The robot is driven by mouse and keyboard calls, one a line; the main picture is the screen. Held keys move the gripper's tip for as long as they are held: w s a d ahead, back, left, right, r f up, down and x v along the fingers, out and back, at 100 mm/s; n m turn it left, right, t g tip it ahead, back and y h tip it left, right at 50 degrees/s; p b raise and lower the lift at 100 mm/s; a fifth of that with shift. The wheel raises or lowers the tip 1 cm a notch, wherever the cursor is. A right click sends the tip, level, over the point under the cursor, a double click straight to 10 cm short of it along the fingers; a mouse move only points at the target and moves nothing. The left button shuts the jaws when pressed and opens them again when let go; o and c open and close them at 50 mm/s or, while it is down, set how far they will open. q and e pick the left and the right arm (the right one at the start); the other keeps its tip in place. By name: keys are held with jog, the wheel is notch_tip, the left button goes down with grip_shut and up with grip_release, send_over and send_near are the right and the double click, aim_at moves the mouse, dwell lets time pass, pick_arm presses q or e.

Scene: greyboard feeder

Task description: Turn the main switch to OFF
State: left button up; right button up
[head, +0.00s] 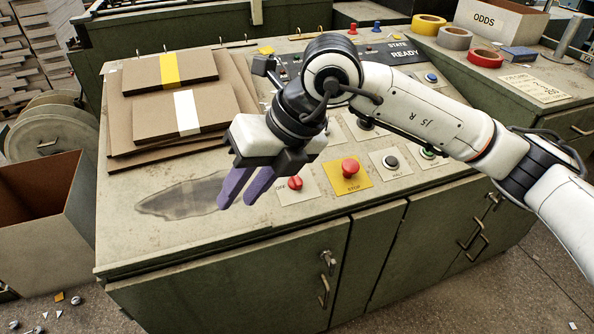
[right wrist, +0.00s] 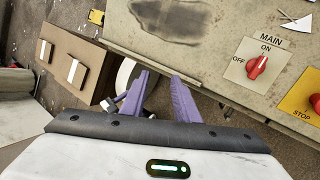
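The main switch is a red knob (head: 295,183) on a pale plate on the panel top. In the right wrist view the red knob (right wrist: 258,67) sits under the word MAIN, with ON above it and OFF to its left. Its grip leans up and to the right, roughly toward ON. My right gripper (head: 236,201) is open and empty, its purple fingers apart, left of the switch and not touching it. In the right wrist view the gripper (right wrist: 160,76) is near the panel's front edge. My left gripper is not in view.
A red STOP button (head: 350,167) on a yellow plate and a black HALT button (head: 391,161) stand right of the switch. Stacked brown boards (head: 150,105) lie at the left. A dark stain (head: 180,199) marks bare panel top. An open carton (head: 30,235) stands on the floor.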

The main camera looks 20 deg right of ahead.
aim_at(297, 178)
jog(key=w+d+r+m+t+h, duration=0.1)
jog(key=w+d+h, duration=0.2)
jog(key=d, duration=0.3)
jog(key=w+d+r+m+t+h, duration=0.1)
jog(key=w+d+h, duration=0.15)
jog(key=d, duration=0.35)
jog(key=x, duration=0.9)
jog(key=shift+f, duration=0.3)
jog(key=shift+c, duration=0.4)
grip_shut()
